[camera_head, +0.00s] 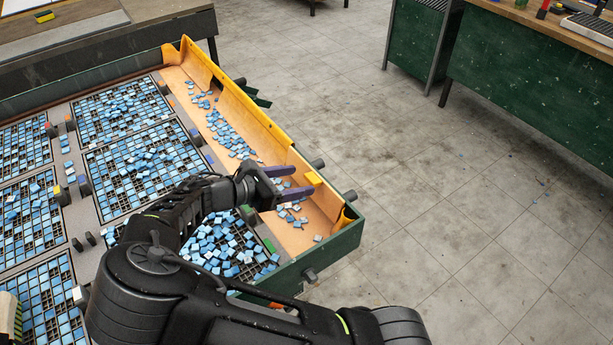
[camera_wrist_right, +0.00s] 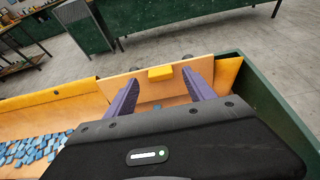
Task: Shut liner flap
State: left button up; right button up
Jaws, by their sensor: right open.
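The liner flap (camera_head: 323,196) is a tan panel with a small yellow tab (camera_head: 313,178) at the near right end of the yellow-edged trough. It leans along the trough's outer wall. In the right wrist view the flap (camera_wrist_right: 146,88) stands ahead, with its yellow tab (camera_wrist_right: 160,72) between my fingers. My right gripper (camera_head: 298,180) is open, its two purple fingers reaching toward the flap over the trough. I cannot tell whether the fingertips touch it. The fingers (camera_wrist_right: 162,78) also show in the right wrist view with nothing held. My left gripper is not seen.
Loose blue tiles (camera_head: 230,135) lie in the tan trough, and a heap of tiles (camera_head: 228,245) lies beside my right forearm. Tile grids (camera_head: 128,165) fill the table to the left. A green bench (camera_head: 530,85) stands at the back right. The floor (camera_head: 440,200) between is clear.

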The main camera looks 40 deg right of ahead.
aim_at(310, 178)
jog(key=shift+x, duration=2)
grip_shut()
